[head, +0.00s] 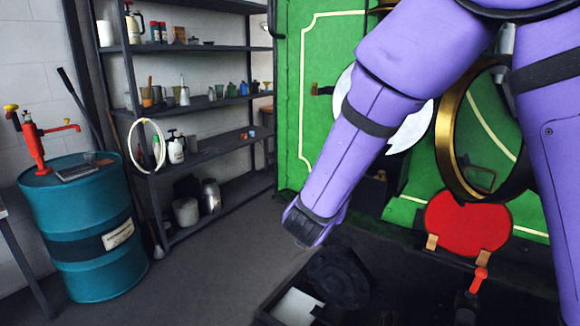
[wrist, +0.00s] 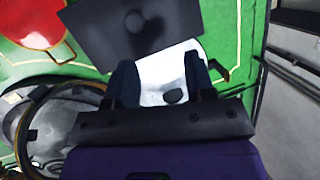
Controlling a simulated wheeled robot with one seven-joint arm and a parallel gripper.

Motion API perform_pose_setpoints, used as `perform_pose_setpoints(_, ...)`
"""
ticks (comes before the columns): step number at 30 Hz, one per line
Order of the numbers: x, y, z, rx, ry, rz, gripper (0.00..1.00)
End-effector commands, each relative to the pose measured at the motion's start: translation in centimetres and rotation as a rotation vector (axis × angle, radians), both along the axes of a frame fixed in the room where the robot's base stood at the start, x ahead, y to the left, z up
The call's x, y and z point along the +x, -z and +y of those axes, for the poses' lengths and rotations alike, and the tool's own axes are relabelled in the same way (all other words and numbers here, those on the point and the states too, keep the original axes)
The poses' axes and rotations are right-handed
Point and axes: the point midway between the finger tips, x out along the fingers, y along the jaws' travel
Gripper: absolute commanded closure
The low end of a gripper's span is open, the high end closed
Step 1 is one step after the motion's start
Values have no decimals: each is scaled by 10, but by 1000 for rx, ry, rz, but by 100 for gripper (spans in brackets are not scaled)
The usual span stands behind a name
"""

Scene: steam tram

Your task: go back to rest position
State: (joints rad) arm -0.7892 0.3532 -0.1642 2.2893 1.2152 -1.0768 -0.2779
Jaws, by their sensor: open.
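My gripper (wrist: 160,62) shows in the wrist view with its two dark fingers apart. A white surface with a dark round spot (wrist: 174,96) shows between and behind the fingers; I cannot tell whether anything touches it. In the head view my purple arm comes down from the upper right and crosses in front of the green tram panel (head: 322,90). No gripper fingers can be made out in that view.
A brass ring (head: 447,130) and a red plate (head: 468,226) are at the right. A teal drum (head: 85,240) with a red pump (head: 33,145) stands left. Loaded shelves (head: 215,147) line the wall. Grey floor (head: 215,265) between drum and tram is clear.

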Motion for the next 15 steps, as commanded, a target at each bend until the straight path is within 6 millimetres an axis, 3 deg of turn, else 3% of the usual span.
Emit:
perform_pose_setpoints(1,3,-14,-7,50,-37,13,51)
perform_pose_setpoints(8,-2,-60,-26,214,-248,108,51)
perform_pose_setpoints(15,-38,-104,-51,291,-446,223,51)
